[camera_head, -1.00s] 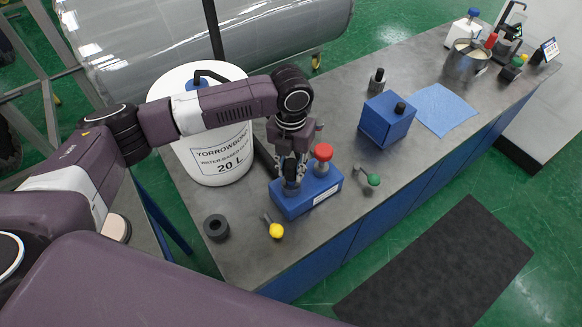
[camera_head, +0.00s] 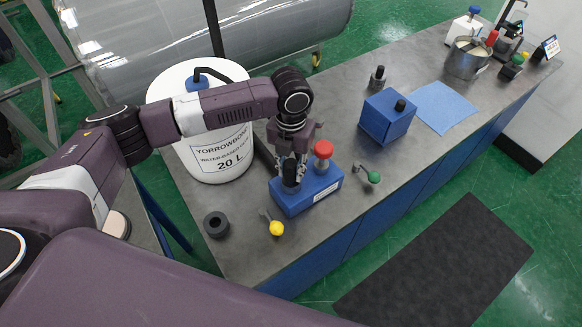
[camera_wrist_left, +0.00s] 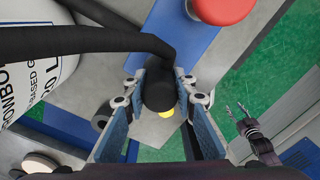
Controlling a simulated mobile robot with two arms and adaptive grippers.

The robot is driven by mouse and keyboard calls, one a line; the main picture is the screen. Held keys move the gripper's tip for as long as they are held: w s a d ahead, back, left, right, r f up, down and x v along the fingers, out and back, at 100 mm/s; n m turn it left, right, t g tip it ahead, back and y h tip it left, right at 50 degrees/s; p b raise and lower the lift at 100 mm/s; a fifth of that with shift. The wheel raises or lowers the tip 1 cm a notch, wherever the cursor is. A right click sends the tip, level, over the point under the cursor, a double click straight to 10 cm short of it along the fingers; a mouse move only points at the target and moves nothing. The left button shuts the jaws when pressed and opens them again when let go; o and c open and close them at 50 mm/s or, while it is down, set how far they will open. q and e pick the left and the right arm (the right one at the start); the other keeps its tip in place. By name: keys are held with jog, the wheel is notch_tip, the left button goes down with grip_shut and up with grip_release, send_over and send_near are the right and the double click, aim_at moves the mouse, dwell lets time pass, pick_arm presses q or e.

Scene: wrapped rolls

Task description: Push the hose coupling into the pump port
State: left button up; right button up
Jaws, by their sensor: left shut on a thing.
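My left gripper (camera_head: 292,176) is shut on the black hose coupling (camera_head: 290,173), above the left part of a blue block (camera_head: 320,186) on the bench. A red-topped post (camera_head: 323,149) stands on the block's other end. In the left wrist view the coupling (camera_wrist_left: 160,92) sits between the blue-padded fingers, and a black hose (camera_wrist_left: 85,40) runs from it to the left. The coupling's lower end is hidden, so I cannot tell whether it is above or inside the pump port. What looks like my right gripper (camera_wrist_left: 236,110) shows small in the left wrist view.
A white drum (camera_head: 212,150) stands close behind my left arm. A black ring (camera_head: 216,224), a yellow knob (camera_head: 276,228) and a green knob (camera_head: 373,177) are near the block. Another blue block (camera_head: 387,117) stands farther right. The bench's front edge is close.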

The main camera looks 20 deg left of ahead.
pick_arm(q)
jog(key=shift+s, duration=0.1)
jog(key=o, duration=1.1)
jog(key=shift+f, duration=0.1)
